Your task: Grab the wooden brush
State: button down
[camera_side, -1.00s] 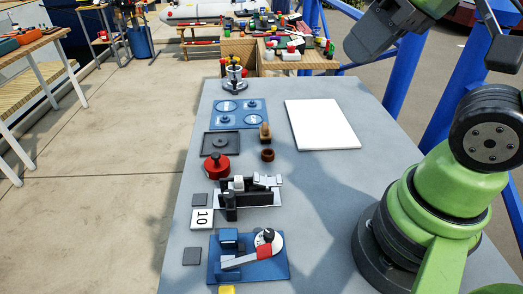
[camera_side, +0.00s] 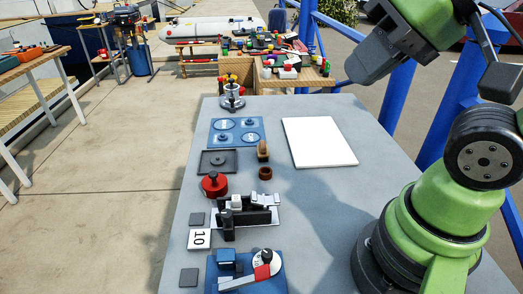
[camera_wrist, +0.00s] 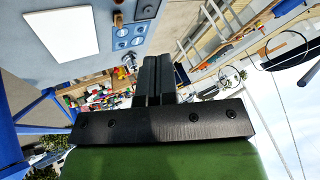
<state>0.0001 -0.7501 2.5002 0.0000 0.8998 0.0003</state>
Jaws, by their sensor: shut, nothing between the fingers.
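A small upright brown wooden piece (camera_side: 263,151), which looks like the wooden brush, stands on the grey table right of a dark square tray. It also shows, small, near the top of the wrist view (camera_wrist: 118,20). Its bristles cannot be made out. My gripper (camera_side: 358,68) is high at the upper right of the side view, well apart from the brush. In the wrist view its black fingers (camera_wrist: 158,65) are together with nothing between them.
A white board (camera_side: 320,142) lies right of the brush. A small brown ring or cup (camera_side: 265,173) is just in front of it. A red round weight (camera_side: 214,184), blue plate (camera_side: 236,131) and black-and-white fixture (camera_side: 246,211) are nearby. The table's right middle is clear.

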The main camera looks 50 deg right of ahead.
jog(key=c, duration=0.7)
grip_release()
jog(key=shift+w, duration=0.1)
jog(key=m+g+h, duration=0.4)
jog(key=m+h, duration=0.1)
send_over(263, 145)
jog(key=s+a, duration=0.3)
jog(key=s, duration=0.1)
notch_tip(263, 145, down, 15)
jog(key=x, duration=0.7)
jog(key=a+x, duration=0.1)
jog(key=x, duration=0.2)
jog(key=shift+w+f, duration=0.1)
jog(key=shift+f, duration=0.2)
jog(key=shift+x, duration=3)
